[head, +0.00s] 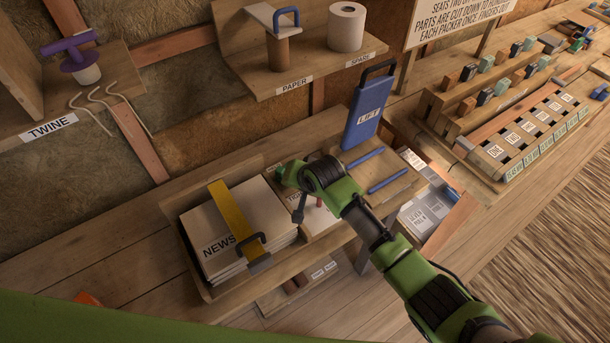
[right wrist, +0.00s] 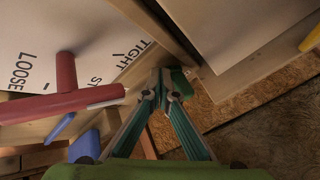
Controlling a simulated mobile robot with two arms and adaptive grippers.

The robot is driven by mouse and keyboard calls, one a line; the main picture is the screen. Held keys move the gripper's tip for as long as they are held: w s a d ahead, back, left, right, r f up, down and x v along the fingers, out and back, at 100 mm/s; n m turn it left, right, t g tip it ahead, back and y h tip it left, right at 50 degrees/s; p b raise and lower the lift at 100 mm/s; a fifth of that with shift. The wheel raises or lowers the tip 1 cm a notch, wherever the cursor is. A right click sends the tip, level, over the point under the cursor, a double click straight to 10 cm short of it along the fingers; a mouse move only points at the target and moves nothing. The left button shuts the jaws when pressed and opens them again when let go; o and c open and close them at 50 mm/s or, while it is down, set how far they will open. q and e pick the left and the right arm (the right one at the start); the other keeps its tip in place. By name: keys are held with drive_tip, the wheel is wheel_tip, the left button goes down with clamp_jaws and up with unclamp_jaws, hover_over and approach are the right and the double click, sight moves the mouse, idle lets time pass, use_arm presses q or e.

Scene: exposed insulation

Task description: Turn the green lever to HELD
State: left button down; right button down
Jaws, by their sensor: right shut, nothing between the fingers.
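My right gripper (right wrist: 162,92) is shut and empty, its teal fingers meeting at the tips. A small dark green piece (right wrist: 184,82), possibly the green lever, is right beside the fingertips; I cannot tell whether they touch. A red T-shaped handle (right wrist: 68,88) is left of the fingers, over a white board (right wrist: 95,30) marked LOOSE and TIGHT. In the head view my right arm covers much of this spot, and the red handle (head: 319,202) just shows. I see no HELD mark. My left gripper is not in view.
A wooden tray (head: 207,293) of NEWS papers with a yellow strap (head: 232,218) is left of the arm. A blue LIFT plate (head: 368,113) stands behind, near blue rods (head: 388,180). A shelf (head: 262,85) hangs above. Bare bench (head: 110,262) lies at left.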

drive_tip(key=shift+a, duration=0.3)
drive_tip(key=shift+w, duration=0.1)
drive_tip(key=shift+w+d, duration=0.25)
drive_tip(key=shift+w, duration=0.4)
drive_tip(key=v, duration=1.2)
drive_tip(key=shift+f, duration=0.1)
idle(0.4)
